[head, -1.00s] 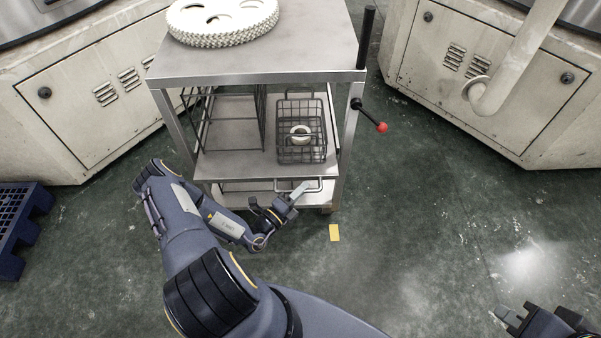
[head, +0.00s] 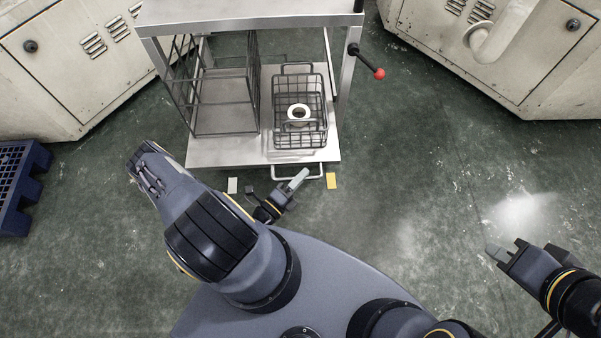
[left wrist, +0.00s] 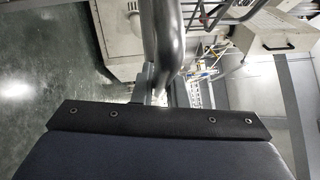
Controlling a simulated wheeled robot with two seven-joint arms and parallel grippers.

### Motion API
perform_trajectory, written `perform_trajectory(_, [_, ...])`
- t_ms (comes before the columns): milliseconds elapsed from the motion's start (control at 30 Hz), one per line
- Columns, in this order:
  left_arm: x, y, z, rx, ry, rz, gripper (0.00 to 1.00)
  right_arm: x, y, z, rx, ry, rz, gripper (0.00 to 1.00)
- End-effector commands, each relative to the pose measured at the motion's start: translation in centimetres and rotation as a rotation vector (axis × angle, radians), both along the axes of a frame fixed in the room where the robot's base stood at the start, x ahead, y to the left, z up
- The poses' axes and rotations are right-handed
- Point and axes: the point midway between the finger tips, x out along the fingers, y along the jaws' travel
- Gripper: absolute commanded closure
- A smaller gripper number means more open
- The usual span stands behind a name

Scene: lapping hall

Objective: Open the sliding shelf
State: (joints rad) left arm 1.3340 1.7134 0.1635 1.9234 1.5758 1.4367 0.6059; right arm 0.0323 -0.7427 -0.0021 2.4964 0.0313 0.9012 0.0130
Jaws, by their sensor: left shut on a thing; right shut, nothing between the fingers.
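The sliding shelf (head: 222,153) is a grey metal sheet low in the cart (head: 250,20). It stands out past the cart's front legs, towards me. A bent-bar handle (head: 317,174) is on its front edge. My left gripper (head: 300,177) is shut on this handle, near its middle. In the left wrist view, a thick grey bar, which looks like the handle (left wrist: 163,40), crosses close in front of the fingers. My right gripper (head: 494,252) is shut and empty, over the floor at the right, far from the cart.
On the shelf stand a wire basket (head: 318,108) with a pale ring (head: 298,115) and a tall wire rack (head: 225,100). A red-knobbed lever (head: 379,73) juts from the cart's right. A blue pallet (head: 18,175) lies left. Floor at the right is clear.

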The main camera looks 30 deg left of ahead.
Motion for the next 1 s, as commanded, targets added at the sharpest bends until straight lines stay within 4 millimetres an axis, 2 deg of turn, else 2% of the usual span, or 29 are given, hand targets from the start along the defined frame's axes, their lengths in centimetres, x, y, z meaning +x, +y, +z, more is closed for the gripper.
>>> perform_trajectory(167, [0.0, 0.0, 0.0, 0.001, 0.001, -0.002, 1.0, 0.0, 0.0, 0.0, 0.0, 0.0, 0.0, 1.0])
perform_trajectory(200, [0.0, 0.0, 0.0, 0.001, 0.001, -0.002, 0.85, 0.0, 0.0, 0.0, 0.0, 0.0, 0.0, 1.0])
perform_trajectory(367, [0.0, 0.0, 0.0, 0.002, 0.001, -0.002, 0.66, 0.0, 0.0, 0.0, 0.0, 0.0, 0.0, 1.0])
perform_trajectory(700, [-0.5, 0.2, -0.1, 0.001, 0.002, 0.0, 0.66, 0.0, 0.0, 0.0, 0.0, 0.0, 0.0, 1.0])
perform_trajectory(1000, [-5.1, 1.3, -0.8, 0.002, 0.004, 0.002, 0.66, 0.0, 0.0, 0.1, 0.0, 0.0, 0.0, 1.0])
